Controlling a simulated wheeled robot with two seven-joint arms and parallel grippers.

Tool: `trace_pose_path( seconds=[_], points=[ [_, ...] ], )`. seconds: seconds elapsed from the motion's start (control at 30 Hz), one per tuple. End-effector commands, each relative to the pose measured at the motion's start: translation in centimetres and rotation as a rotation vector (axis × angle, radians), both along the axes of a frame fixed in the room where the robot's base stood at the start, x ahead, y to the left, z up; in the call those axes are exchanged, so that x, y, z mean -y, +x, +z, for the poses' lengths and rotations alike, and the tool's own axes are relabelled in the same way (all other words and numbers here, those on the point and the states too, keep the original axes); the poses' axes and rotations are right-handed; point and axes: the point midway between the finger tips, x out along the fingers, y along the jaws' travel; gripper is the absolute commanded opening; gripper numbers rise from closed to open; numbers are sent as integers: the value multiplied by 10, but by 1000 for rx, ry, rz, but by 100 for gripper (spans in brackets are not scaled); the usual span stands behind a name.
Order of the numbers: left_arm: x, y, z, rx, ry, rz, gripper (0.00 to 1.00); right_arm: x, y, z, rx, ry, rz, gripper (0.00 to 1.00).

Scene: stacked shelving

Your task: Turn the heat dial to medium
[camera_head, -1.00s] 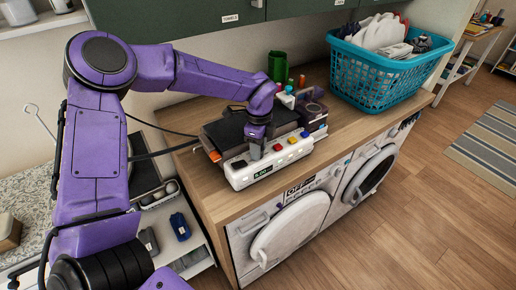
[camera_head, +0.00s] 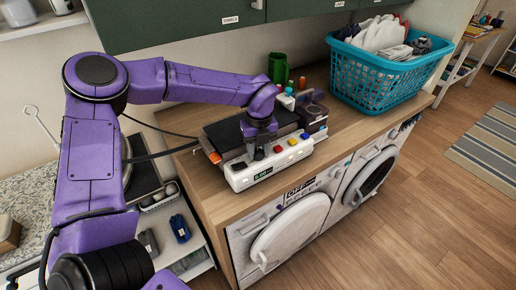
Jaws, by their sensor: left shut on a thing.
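A white control unit (camera_head: 240,179) with a small lit display (camera_head: 262,174) and coloured buttons sits on the front of the wooden counter, before a black flat plate (camera_head: 222,132). My purple left arm reaches in from the left. Its left gripper (camera_head: 259,153) points down onto the top of the control unit, just left of the red button (camera_head: 278,149). The gripper is shut on a small part there, apparently the heat dial, which the fingers mostly hide. Yellow and blue buttons lie to the right. The right gripper is not in view.
A teal laundry basket (camera_head: 374,82) with clothes stands at the counter's back right. Two front-loading machines are under the counter (camera_head: 335,122). Dark green cabinets (camera_head: 180,22) hang above. Cables run at the left.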

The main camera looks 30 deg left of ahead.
Motion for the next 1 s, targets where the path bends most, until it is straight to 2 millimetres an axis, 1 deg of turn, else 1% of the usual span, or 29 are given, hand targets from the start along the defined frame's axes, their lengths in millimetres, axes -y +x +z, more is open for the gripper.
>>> trace_pose_path(
  seconds=[0.3, 0.83, 0.87, 0.9, 1.0],
  points=[
    [0, -1, 0, -2, -1, -117, 7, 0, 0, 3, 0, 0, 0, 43],
    [0, -1, -1, -2, -1, -140, 7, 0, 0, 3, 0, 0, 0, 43],
    [0, -1, -1, -2, -1, -140, 41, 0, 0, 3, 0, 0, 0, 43],
    [0, -1, -1, -2, -1, -140, 48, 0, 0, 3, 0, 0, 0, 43],
    [0, -1, -1, -2, -1, -140, 48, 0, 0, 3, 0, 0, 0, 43]
  ],
)
